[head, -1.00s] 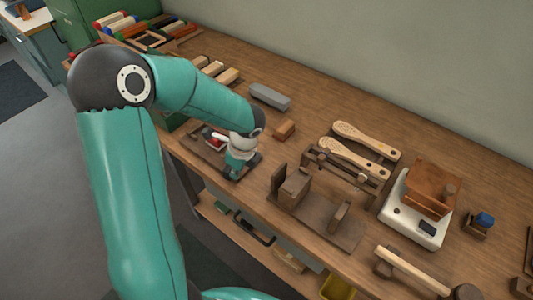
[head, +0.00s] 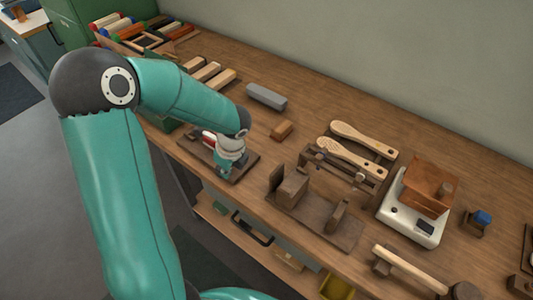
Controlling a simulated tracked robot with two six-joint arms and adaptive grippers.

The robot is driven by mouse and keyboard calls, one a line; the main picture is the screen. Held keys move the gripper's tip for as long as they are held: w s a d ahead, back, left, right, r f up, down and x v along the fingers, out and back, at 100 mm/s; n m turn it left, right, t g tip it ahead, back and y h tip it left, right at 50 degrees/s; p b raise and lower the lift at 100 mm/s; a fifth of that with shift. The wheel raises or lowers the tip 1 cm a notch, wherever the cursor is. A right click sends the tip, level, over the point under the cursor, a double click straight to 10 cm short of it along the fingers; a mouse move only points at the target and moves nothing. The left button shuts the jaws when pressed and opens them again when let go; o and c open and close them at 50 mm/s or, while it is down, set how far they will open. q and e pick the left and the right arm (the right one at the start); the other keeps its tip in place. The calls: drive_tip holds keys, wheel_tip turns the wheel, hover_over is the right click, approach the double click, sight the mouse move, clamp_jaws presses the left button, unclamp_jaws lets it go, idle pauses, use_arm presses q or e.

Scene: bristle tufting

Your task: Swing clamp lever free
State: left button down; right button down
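The clamp shows as a red-handled part (head: 208,138) on a dark base plate (head: 245,168) at the left front of the bench. My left gripper (head: 224,172) is at this plate, low over it, right beside the red part. My own wrist and arm hide much of the clamp, so I cannot tell whether the fingers touch the lever. The fingers are too small and covered to tell open from shut. My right gripper is not in view.
A dark wooden fixture (head: 318,222) stands right of the plate. Two wooden brushes (head: 352,158) lie on a rack behind it. A white scale (head: 412,222) bears a brown box. A small wood block (head: 281,131) and a grey block (head: 267,97) lie behind the plate.

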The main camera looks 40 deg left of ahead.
use_arm(q)
drive_tip(key=d+b, duration=0.1)
drive_tip(key=d, duration=0.3)
drive_tip(key=shift+f, duration=0.15)
drive_tip(key=v, duration=1)
drive_tip(key=shift+p, duration=0.35)
drive_tip(key=shift+s, duration=0.1)
